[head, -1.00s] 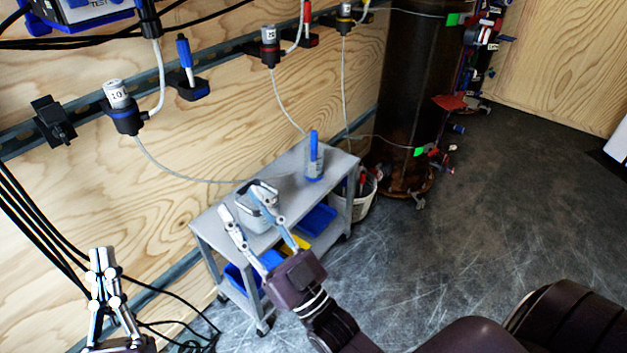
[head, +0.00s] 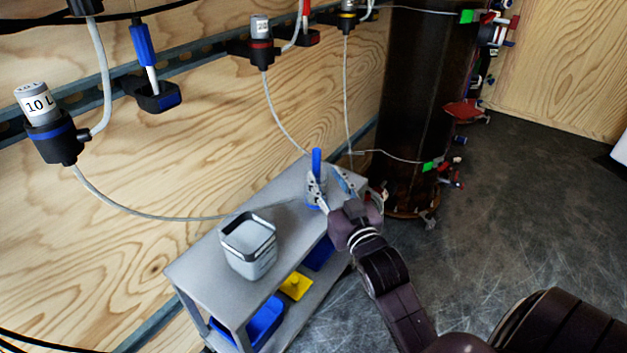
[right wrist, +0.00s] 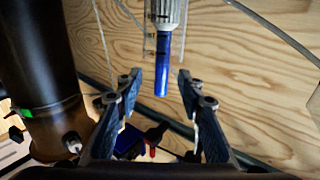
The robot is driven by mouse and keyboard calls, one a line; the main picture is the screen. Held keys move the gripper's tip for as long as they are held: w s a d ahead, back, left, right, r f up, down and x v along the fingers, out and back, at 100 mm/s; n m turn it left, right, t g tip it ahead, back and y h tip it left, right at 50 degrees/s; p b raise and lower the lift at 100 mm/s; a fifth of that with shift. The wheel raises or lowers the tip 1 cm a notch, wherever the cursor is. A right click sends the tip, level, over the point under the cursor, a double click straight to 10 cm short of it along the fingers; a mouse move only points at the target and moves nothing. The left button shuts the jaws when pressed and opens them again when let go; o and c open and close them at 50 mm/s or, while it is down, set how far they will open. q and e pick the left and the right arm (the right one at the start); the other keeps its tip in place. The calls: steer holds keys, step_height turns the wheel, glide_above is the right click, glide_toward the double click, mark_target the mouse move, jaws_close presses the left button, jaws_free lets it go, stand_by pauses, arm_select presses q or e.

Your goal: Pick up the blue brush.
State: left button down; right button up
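The blue brush (head: 316,161) stands upright in a clear container (head: 311,188) at the far end of the grey cart. In the right wrist view, which looks upside down, its blue handle (right wrist: 162,72) hangs down in the picture, with a pale part above it. My right gripper (head: 331,183) is open at the container in the head view. In the right wrist view its fingertips (right wrist: 159,86) are spread to either side of the handle, with a gap on both sides. I cannot tell the remaining depth. My left gripper is out of view.
A square metal tin (head: 250,262) stands on the near part of the cart top (head: 200,268). Blue and yellow bins (head: 296,286) sit on the shelf below. A dark column (head: 415,110) stands behind. Another blue-handled tool (head: 142,45) sits in a wall holder.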

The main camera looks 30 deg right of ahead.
mark_target(318, 169)
steer(key=b+x, duration=0.2)
steer(key=x, duration=0.3)
steer(key=shift+w+a+f+b, duration=0.1)
steer(key=shift+w+f+b, duration=0.15)
steer(key=shift+b, duration=0.1)
steer(key=shift+w+r, duration=0.15)
steer(key=shift+w, duration=0.3)
steer(key=shift+c, duration=0.6)
jaws_close()
